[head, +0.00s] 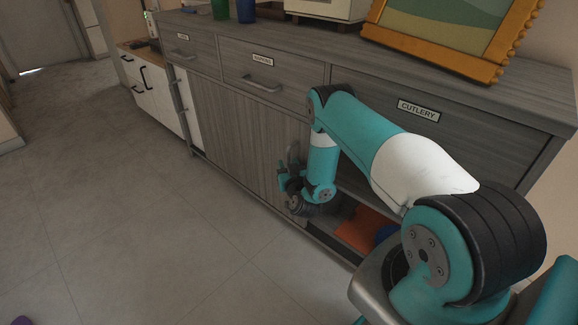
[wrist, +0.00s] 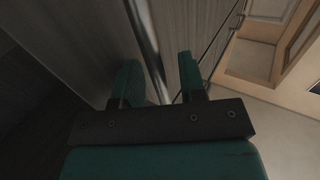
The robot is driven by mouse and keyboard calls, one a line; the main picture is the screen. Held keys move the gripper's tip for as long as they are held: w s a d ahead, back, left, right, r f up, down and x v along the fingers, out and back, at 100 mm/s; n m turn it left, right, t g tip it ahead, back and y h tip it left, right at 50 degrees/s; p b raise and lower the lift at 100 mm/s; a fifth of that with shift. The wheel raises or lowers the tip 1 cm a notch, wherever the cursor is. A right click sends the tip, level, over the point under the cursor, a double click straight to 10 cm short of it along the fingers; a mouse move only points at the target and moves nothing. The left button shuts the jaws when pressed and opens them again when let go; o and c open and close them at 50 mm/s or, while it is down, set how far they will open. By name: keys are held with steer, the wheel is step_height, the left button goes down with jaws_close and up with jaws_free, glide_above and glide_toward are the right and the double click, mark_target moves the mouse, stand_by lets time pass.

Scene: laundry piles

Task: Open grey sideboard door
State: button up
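The grey sideboard (head: 290,55) stands along the wall, with labelled drawers above and a grey wood door panel (head: 235,120) below. Right of this panel, the lower compartment is open behind my arm. In the wrist view, a vertical metal bar handle (wrist: 148,45) runs along the grey panel and passes between my fingers. My gripper (wrist: 163,80) is open, one finger on each side of the bar, with a gap visible. Whether a finger touches the bar is unclear. In the head view my gripper (head: 285,180) is low in front of the panel, partly hidden by my wrist.
An orange item (head: 355,232) and a blue item (head: 385,233) lie in the open lower compartment. A picture frame (head: 445,35) and cups (head: 245,10) stand on top. A white cabinet (head: 150,95) is further left.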

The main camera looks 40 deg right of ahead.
steer(key=p+v, duration=1.7)
steer(key=shift+s+p, duration=0.2)
steer(key=shift+p, duration=0.2)
